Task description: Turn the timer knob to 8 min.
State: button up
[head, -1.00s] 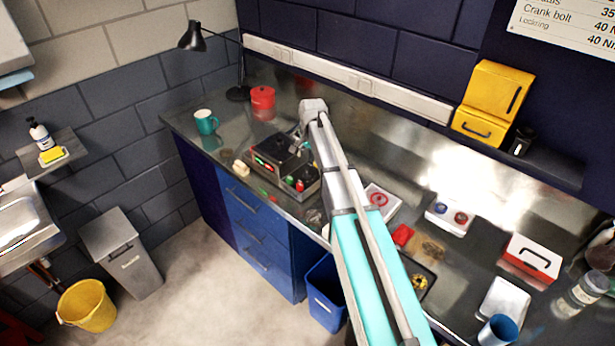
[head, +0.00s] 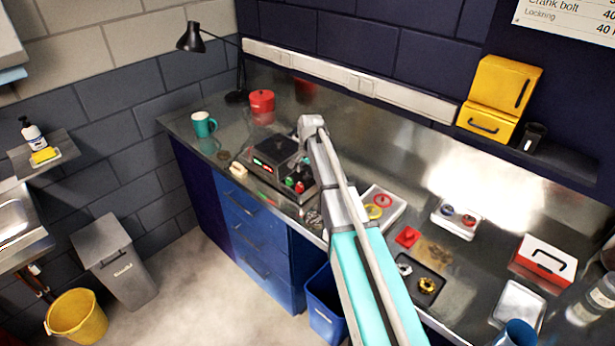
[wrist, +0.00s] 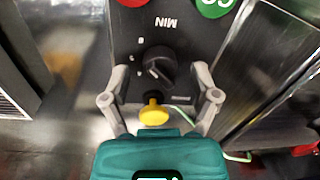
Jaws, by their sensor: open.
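The black timer knob (wrist: 160,66) shows in the wrist view on a dark panel, below the upside-down word MIN. A light pointer mark shows on the knob; the number it points at is not legible. My gripper (wrist: 159,77) is open, with one grey finger on each side of the knob and gaps between. In the head view, the dark device (head: 277,160) with a lit display stands on the bench, and my wrist is above its right part. The timer knob cannot be made out there.
A yellow knob (wrist: 153,112) lies close below the timer knob, between my fingers. A red button (head: 300,187) and a green button (head: 290,181) are on the device front. A white tray (head: 398,207) and a red block (head: 407,237) lie to its right.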

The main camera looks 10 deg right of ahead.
jog(key=shift+f, duration=0.15)
grip_shut()
dwell(0.5)
jog(key=shift+n, duration=0.6)
grip_release()
jog(key=shift+m, duration=0.3)
